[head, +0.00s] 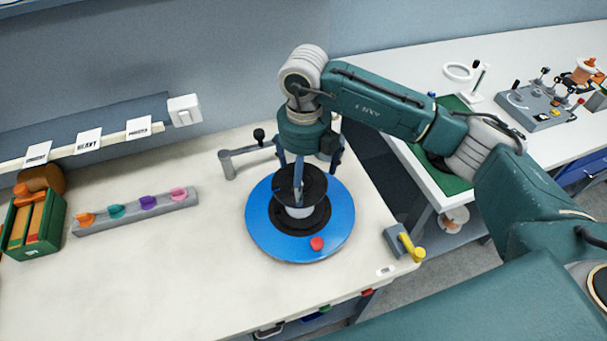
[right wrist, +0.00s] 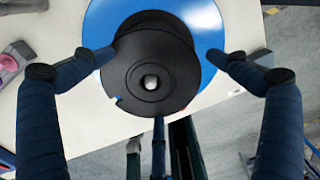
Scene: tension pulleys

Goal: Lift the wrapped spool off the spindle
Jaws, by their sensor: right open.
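The spool (head: 300,212) stands on a blue round turntable (head: 262,236) on the bench, with dark flanges and a pale wrapped band between them. In the right wrist view its black top flange (right wrist: 178,88) fills the middle, and the spindle tip (right wrist: 150,82) shows as a light knob at its centre. My right gripper (head: 305,170) is above the spool, pointing down. In the right wrist view the fingers of my right gripper (right wrist: 158,68) are spread wide, one on each side of the flange, with nothing between them gripped. My left gripper is not in view.
A red knob (head: 317,243) sits on the turntable's front. A grey lever arm (head: 245,155) stands behind left. A yellow-handled crank (head: 405,243) is at the bench's right edge. A rack of coloured pieces (head: 135,211) and a green box (head: 33,222) are at left.

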